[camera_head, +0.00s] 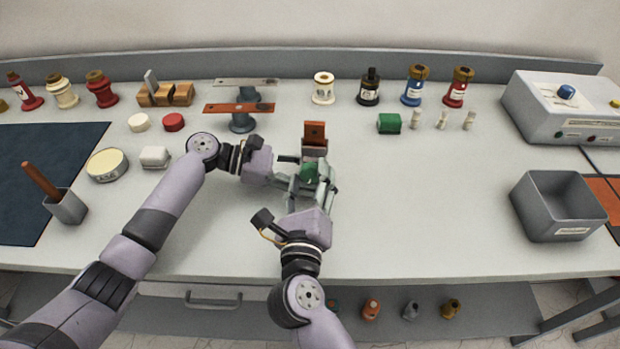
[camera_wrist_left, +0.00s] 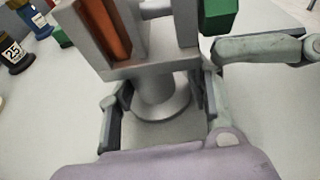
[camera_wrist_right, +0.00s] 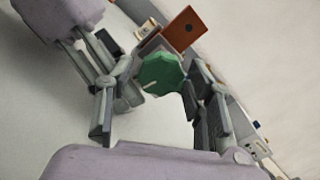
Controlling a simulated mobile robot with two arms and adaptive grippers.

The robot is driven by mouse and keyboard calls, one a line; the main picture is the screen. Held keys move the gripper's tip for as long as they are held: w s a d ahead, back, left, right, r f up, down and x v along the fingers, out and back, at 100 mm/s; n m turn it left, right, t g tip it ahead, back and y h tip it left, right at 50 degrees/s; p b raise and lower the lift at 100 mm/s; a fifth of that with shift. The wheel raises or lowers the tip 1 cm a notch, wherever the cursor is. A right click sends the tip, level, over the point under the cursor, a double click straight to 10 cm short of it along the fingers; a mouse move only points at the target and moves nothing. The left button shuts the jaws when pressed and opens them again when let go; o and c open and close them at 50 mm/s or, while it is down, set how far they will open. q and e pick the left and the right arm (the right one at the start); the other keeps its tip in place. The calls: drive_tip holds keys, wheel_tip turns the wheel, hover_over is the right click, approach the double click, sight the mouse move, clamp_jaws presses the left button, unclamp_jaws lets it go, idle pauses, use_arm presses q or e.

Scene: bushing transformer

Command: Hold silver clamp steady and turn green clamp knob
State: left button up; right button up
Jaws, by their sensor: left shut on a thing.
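The silver clamp (camera_head: 314,149) stands upright on the bench, with an orange-brown plate (camera_head: 314,133) in its top. The clamp's grey body also shows in the left wrist view (camera_wrist_left: 160,65). My left gripper (camera_head: 291,170) comes in from the left and is shut on the clamp's lower part; its fingers flank the post in the left wrist view. The green knob (camera_head: 309,173) is on the clamp's near side and shows as a faceted disc in the right wrist view (camera_wrist_right: 160,73). My right gripper (camera_head: 312,187) is open, its fingers on either side of the knob, with no clear contact.
Bushings line the back, including a blue one (camera_head: 413,86). A green block (camera_head: 389,124) and small white pieces lie right. A grey bin (camera_head: 557,205) stands far right.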

drive_tip(key=shift+o, duration=0.9)
drive_tip(key=s, duration=1.2)
drive_tip(key=shift+a, duration=0.4)
use_arm(q)
drive_tip(key=o, duration=0.9)
drive_tip(key=shift+o, duration=0.2)
drive_tip(key=shift+r, duration=0.1)
